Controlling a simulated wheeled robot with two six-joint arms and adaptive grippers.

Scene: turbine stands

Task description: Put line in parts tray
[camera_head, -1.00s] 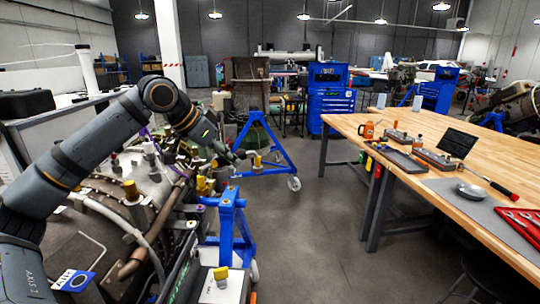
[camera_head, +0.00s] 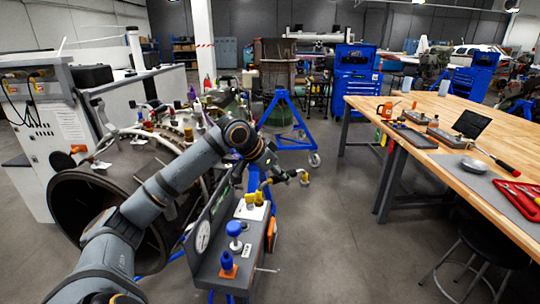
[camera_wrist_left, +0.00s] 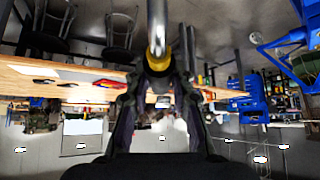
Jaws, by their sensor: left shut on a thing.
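My left gripper (camera_head: 284,176) is at the end of the left arm, out over the aisle between the engine and the workbench. It is shut on the line. In the left wrist view the line is a shiny metal tube (camera_wrist_left: 157,22) with a yellow fitting (camera_wrist_left: 158,60) between the fingers (camera_wrist_left: 160,88). In the head view the line (camera_head: 266,184) is small and partly hidden by the gripper. A shallow grey tray (camera_head: 416,139) lies on the workbench; I cannot tell whether it is the parts tray. The right gripper is not in view.
The wooden workbench (camera_head: 440,108) on the right holds an orange mug, a laptop, a metal dish (camera_head: 474,164) and a red wrench tray (camera_head: 518,197). The engine (camera_head: 150,160) and a gauge panel (camera_head: 232,262) stand left. A stool (camera_head: 490,245) is under the bench. The aisle floor is clear.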

